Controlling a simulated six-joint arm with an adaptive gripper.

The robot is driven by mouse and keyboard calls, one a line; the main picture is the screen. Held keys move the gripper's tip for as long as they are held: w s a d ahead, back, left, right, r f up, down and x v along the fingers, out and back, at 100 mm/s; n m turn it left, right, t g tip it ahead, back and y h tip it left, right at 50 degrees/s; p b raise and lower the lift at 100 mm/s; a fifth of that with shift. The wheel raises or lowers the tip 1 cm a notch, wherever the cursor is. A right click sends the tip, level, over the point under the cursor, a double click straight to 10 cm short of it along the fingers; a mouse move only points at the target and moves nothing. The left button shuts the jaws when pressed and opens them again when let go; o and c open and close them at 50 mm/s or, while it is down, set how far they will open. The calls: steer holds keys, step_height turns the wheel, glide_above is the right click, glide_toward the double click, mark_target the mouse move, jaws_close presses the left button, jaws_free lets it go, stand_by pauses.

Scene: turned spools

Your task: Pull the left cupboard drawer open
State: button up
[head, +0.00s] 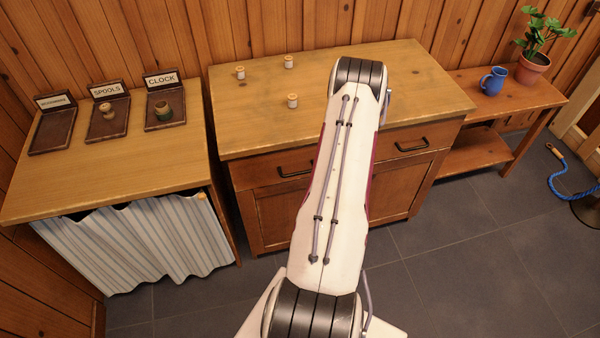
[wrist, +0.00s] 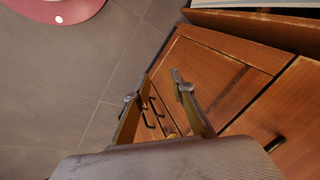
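The wooden cupboard (head: 255,220) stands in the middle of the head view. Its left drawer (head: 262,174) has a dark bar handle (head: 295,173) and looks shut, with its right part behind my arm. The right drawer (head: 436,139), with a similar handle (head: 411,147), also looks shut. My gripper is hidden behind my arm in the head view. In the wrist view my gripper (wrist: 157,90) is open, its two fingers apart. Wooden fronts lie beyond and right of the fingers, with dark handles (wrist: 153,111) visible between them. Nothing is visibly held. I cannot tell which handles these are.
Several small spools (head: 292,101) stand on the cupboard top. A curtained table (head: 150,175) with labelled trays (head: 53,130) is at left. A low bench (head: 530,85) at right holds a blue mug (head: 493,81) and a potted plant (head: 533,68). Grey floor (head: 450,260) in front is clear.

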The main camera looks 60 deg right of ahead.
steer(key=f+m+t, duration=0.1)
steer(key=m+t+h, duration=0.6)
steer(key=m+h, duration=0.2)
steer(key=h, duration=0.1)
glide_toward(300, 172)
steer(key=f+x, duration=0.1)
steer(key=x, duration=0.2)
steer(key=shift+s+a+r, duration=0.15)
steer(key=shift+s+r, duration=0.1)
steer(key=shift+x, duration=3.9)
steer(key=shift+a, duration=0.1)
jaws_close()
